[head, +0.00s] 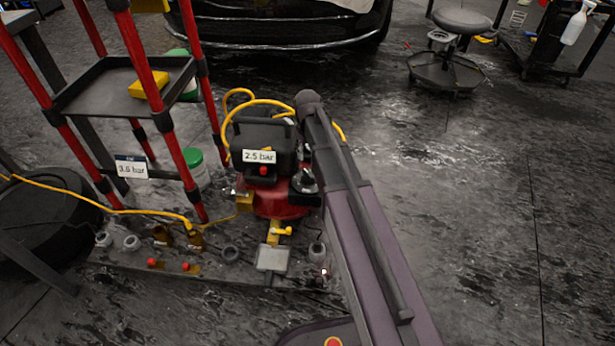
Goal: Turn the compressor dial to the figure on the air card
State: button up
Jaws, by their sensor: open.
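The compressor (273,139) stands left of centre, with a black top housing and a red tank below. A white label (259,157) on its front reads "2.5 bar", with a small red knob (264,170) just under it. A round silver and black fitting (304,182) sits at its right side, partly behind my arm; I cannot tell if this is the dial. The air card (131,167) hangs on the red-post cart at left and appears to read "3.6 bar". My arm (365,220) rises from the lower right and covers the compressor's right side. I cannot make out my gripper.
The red-post cart (138,61) stands close on the compressor's left, with a yellow block (148,84) on its shelf. A yellow hose (110,205) runs left across the floor. A low board (180,270) with several fittings lies in front. The floor at right is clear up to a stool (447,75).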

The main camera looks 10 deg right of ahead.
aim_at(308, 172)
jog(key=shift+f+b, duration=4.45)
jog(key=shift+f, duration=0.25)
grip_shut()
